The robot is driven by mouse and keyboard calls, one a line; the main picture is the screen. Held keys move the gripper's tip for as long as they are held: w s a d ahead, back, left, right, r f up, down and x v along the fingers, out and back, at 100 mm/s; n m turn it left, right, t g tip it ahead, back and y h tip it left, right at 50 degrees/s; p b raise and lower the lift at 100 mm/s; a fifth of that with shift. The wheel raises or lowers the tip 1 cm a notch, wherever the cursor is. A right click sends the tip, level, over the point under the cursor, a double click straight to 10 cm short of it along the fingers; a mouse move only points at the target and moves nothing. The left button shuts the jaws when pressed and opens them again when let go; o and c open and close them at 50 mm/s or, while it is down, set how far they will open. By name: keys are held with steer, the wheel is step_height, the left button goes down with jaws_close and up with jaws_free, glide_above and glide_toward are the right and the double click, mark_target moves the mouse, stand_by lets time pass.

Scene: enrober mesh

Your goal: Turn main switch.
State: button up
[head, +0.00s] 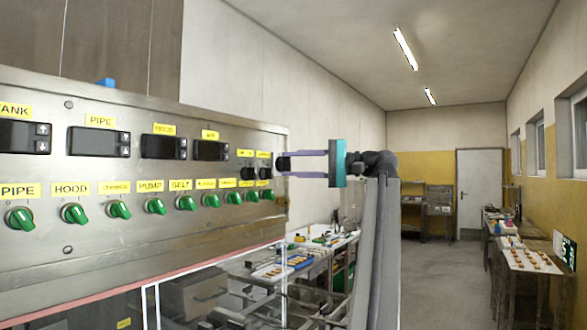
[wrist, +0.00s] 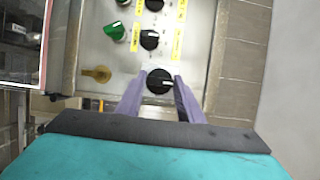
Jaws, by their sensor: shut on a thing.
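A steel control panel (head: 150,225) with rows of knobs fills the left of the head view. My gripper (head: 283,161) reaches from the right to the panel's right end. In the wrist view its two lilac fingers (wrist: 161,76) are on either side of a large black rotary knob (wrist: 159,86) with a pale mark, and are shut on it. This knob sits near the panel edge; I cannot read a label that names it the main switch.
Several green knobs (head: 155,206) run along the panel. Tables with goods (head: 310,250) stand behind it. The floor (head: 440,265) further back is clear.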

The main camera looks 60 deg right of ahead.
stand_by(0.4)
steer(key=o, duration=1.1)
steer(key=shift+c, duration=0.2)
